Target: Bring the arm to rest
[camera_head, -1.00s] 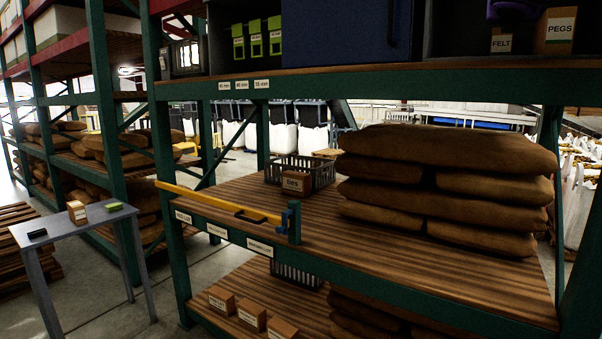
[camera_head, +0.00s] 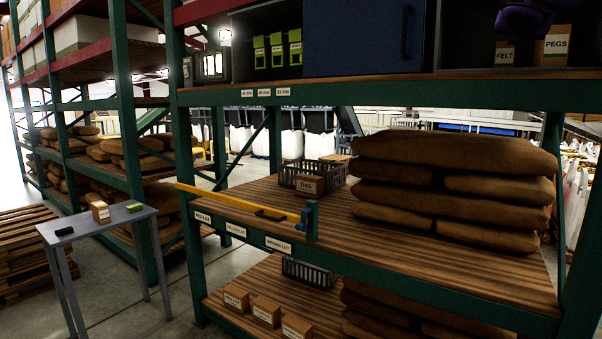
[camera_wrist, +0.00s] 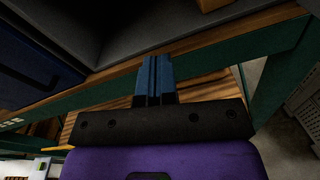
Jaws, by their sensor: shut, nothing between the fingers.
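My gripper (camera_wrist: 154,82) shows in the wrist view, with its two blue fingers shut together and nothing between them. Its dark mount and my purple wrist lie below the fingers. The fingers point toward the green and wooden edge of a shelf, and the gap to it is hard to judge. In the head view only a purple part of my arm (camera_head: 525,18) shows at the top right, in front of the upper shelf bay with the felt and pegs boxes. The fingers are out of sight there.
The green rack (camera_head: 400,97) fills the right, with stacked brown sacks (camera_head: 450,165), a grey basket (camera_head: 330,172) and a yellow bar with a blue end (camera_head: 240,202) on its middle shelf. A grey table (camera_head: 85,228) stands at left. Floor shows between table and rack.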

